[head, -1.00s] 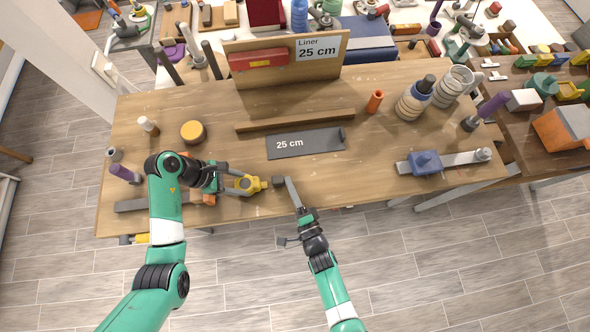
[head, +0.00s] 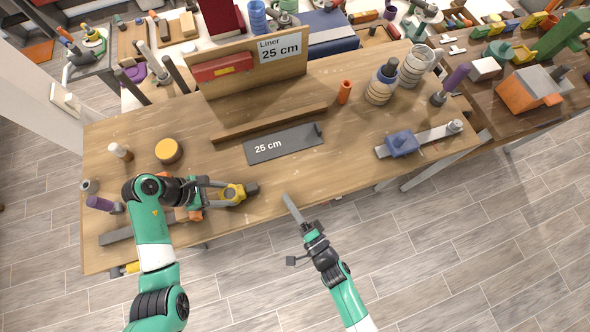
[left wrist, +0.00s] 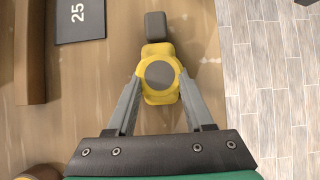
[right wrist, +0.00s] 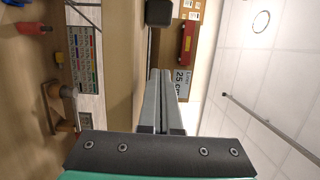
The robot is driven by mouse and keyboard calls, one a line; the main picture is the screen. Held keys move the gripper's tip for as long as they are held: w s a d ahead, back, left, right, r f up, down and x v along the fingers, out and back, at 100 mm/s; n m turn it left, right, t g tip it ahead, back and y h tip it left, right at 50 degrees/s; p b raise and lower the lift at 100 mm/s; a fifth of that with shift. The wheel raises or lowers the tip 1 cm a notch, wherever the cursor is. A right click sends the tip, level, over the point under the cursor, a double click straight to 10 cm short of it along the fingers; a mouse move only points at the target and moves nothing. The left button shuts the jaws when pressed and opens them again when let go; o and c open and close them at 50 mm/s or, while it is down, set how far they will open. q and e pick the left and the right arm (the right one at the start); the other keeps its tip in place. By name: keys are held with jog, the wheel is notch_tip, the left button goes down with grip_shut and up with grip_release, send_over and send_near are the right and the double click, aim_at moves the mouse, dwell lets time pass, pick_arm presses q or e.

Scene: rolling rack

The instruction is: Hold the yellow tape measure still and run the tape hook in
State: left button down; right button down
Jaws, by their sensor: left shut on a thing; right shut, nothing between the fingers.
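The yellow tape measure (head: 232,194), with a grey round face, lies near the front edge of the workbench. In the left wrist view the tape measure (left wrist: 160,97) sits between the two fingers of my left gripper (left wrist: 159,88), which is shut on it. The dark tape hook (head: 252,188) is right beside the case; in the left wrist view the hook (left wrist: 155,26) sits against its end, with no tape visible between. My right gripper (head: 288,198) is shut and empty, right of the hook and apart from it. Its closed fingers (right wrist: 163,75) show in the right wrist view.
A dark "25 cm" plate (head: 284,143) lies behind the tape, near a wooden strip (head: 268,124) and an upright "Liner 25 cm" board (head: 258,80). A blue block on a grey bar (head: 430,138) lies right. The bench front between is clear.

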pick_arm(q)
jog(key=shift+c, duration=1)
grip_release()
pick_arm(e)
jog(key=v, duration=0.4)
jog(key=shift+s+d, duration=0.15)
jog(key=shift+s, duration=0.05)
